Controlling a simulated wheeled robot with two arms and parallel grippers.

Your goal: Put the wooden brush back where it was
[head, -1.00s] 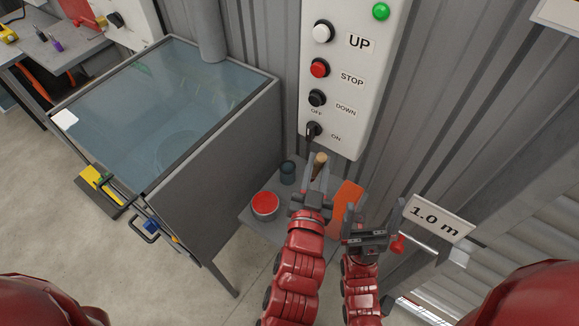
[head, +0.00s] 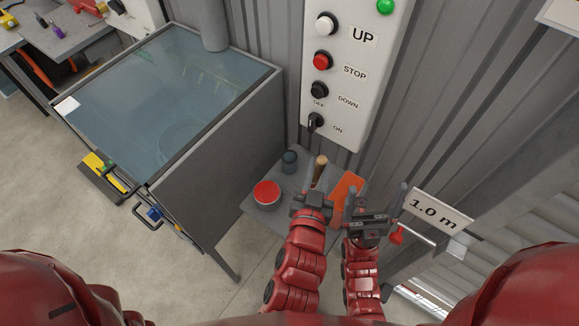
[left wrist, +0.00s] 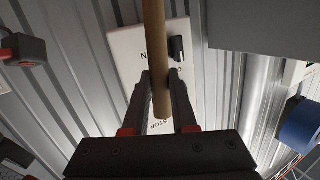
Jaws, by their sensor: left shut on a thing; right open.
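The wooden brush (head: 320,166) shows as a light wooden handle standing up from my left gripper (head: 315,186) in the head view. In the left wrist view the brush's round handle (left wrist: 155,45) runs between the two fingers of my left gripper (left wrist: 160,82), which is shut on it. The brush's head is not visible in either view. In the head view my left gripper is over the small grey shelf (head: 247,207). My right gripper (head: 376,203) is open and empty to the right, its fingers apart, in front of an orange flat object.
A red-topped tin (head: 267,192) and a dark cup (head: 289,161) stand on the shelf, left of my left gripper. The orange flat object (head: 346,190) lies to the right. A control panel (head: 345,70) hangs behind. A glass-topped grey cabinet (head: 205,150) stands left.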

